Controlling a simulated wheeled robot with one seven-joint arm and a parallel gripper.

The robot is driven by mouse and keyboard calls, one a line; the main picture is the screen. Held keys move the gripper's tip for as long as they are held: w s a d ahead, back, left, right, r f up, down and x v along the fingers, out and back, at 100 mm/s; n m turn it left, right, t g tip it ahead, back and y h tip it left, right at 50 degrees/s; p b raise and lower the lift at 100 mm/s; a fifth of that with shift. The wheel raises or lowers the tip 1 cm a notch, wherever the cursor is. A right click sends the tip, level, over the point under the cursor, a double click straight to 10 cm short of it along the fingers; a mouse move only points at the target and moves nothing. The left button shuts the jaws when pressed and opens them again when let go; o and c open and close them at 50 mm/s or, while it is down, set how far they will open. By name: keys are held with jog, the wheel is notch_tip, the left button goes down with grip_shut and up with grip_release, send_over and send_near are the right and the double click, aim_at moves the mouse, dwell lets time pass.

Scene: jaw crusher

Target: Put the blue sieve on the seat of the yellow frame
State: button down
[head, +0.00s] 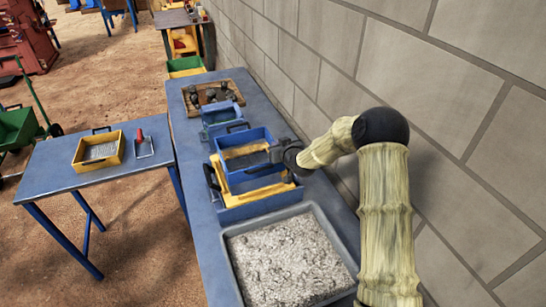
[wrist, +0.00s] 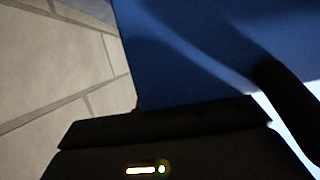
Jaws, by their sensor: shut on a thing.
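The blue sieve (head: 258,133), a square box with dark mesh and a black handle at its far side, is over the far part of the yellow frame (head: 265,193). My gripper (head: 278,153) is shut on its right side. In the wrist view the sieve's blue wall (wrist: 210,50) fills the upper right, above the dark jaw. The yellow frame sits at a blue box (head: 255,209) on the long blue table, and its near part is uncovered. I cannot tell whether the sieve touches the frame; its underside is hidden.
A grey tray of gravel (head: 230,235) stands at the near end of the long table (head: 187,140). Beyond the sieve are a blue-green container (head: 220,115) and a wooden tray of dark rocks (head: 189,106). A block wall (head: 440,75) runs close on the right. A side table (head: 55,170) holds a yellow sieve (head: 80,158).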

jog(key=shift+f, duration=0.3)
jog(key=shift+f, duration=0.1)
jog(key=shift+f+p, duration=0.55)
jog(key=shift+f, duration=1.45)
jog(key=shift+f, duration=0.15)
jog(key=c, duration=1.6)
grip_release()
jog(key=shift+s+d, duration=0.1)
jog(key=b+v, duration=0.2)
jog(key=v, duration=1)
jog(key=shift+b, duration=0.35)
